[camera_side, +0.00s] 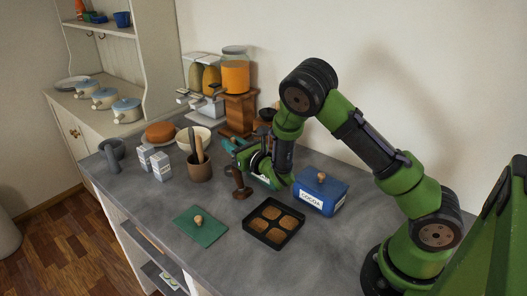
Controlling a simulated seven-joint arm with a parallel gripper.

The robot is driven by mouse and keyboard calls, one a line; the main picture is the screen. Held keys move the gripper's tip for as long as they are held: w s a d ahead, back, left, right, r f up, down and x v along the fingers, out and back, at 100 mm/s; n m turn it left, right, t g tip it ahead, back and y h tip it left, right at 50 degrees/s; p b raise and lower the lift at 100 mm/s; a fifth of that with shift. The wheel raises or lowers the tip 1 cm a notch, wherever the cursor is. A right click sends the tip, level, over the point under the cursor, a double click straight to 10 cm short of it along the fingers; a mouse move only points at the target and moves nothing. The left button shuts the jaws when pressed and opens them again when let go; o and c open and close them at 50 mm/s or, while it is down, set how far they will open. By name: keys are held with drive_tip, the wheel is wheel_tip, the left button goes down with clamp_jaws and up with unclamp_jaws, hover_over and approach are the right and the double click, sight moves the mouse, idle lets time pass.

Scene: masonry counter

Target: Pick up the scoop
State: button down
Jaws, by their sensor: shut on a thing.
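My gripper (238,164) is low over the middle of the counter, reaching left from the green arm. It is shut on a dark brown thing (240,187) that hangs or stands upright below the jaws, with a wider lower end; I take it to be the scoop. Its upper part is hidden by the jaws. I cannot tell whether its lower end touches the counter.
A blue cocoa box (320,194) stands right of my gripper. A brown utensil pot (200,173) stands close left; dispensers (236,75) stand behind.

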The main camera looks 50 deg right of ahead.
drive_tip(key=shift+s+f, duration=0.15)
drive_tip(key=shift+f, duration=0.15)
drive_tip(key=r, duration=1)
drive_tip(key=shift+d, duration=0.25)
drive_tip(key=s+d+r+m+h, duration=0.1)
drive_tip(key=s+d, duration=0.1)
drive_tip(key=d, duration=0.3)
drive_tip(key=s+d+r+h, duration=0.1)
drive_tip(key=s+d+r, duration=0.1)
drive_tip(key=s+d, duration=0.15)
drive_tip(key=s+a+f+n+y, duration=0.1)
drive_tip(key=s+a+n+y, duration=0.1)
drive_tip(key=s+n+y, duration=0.2)
drive_tip(key=s+y, duration=0.3)
drive_tip(key=shift+a, duration=0.25)
